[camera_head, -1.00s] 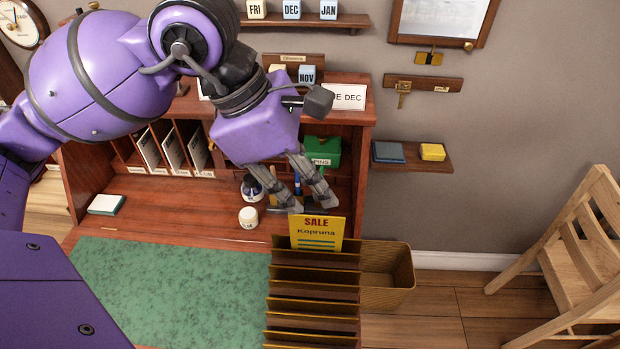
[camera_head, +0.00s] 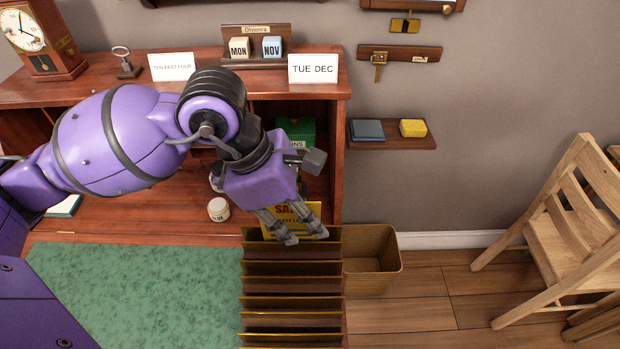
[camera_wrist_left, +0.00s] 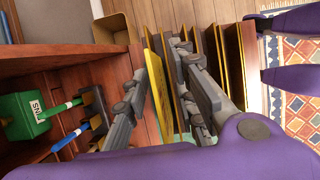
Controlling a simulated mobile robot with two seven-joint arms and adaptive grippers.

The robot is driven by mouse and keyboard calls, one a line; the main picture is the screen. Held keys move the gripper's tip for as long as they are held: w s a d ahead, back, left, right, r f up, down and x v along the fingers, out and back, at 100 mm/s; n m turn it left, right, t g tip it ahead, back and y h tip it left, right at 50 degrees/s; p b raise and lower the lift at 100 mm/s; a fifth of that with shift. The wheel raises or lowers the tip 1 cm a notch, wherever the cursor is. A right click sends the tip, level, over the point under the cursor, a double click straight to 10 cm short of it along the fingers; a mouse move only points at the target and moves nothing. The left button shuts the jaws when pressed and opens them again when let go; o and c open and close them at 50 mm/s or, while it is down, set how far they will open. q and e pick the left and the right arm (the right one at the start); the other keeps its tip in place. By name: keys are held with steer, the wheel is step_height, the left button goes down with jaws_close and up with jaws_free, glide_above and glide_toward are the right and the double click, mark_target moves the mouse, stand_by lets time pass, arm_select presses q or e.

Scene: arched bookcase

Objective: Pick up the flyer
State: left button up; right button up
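The flyer (camera_head: 283,222) is a yellow sheet with red "SALE" lettering. It stands upright in the rear slot of the slatted wooden sorter (camera_head: 292,268) at the desk's right end. My left gripper (camera_head: 305,238) is in front of it and covers part of its print. In the left wrist view the flyer (camera_wrist_left: 160,92) is seen nearly edge-on between the two fingers of my left gripper (camera_wrist_left: 160,62). The fingers are apart, one on each side of the sheet, with no clear grip on it. My right gripper is not in view.
An empty brown bin (camera_head: 371,262) stands right of the sorter. A white jar (camera_head: 218,209) and a green box (camera_head: 298,132) are behind on the desk. A green mat (camera_head: 140,295) lies left. A wooden chair (camera_head: 560,240) stands at the right.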

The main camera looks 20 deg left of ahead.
arm_select(q)
steer(key=shift+f+b, duration=0.25)
steer(key=shift+b, duration=0.05)
stand_by(0.6)
jaws_close()
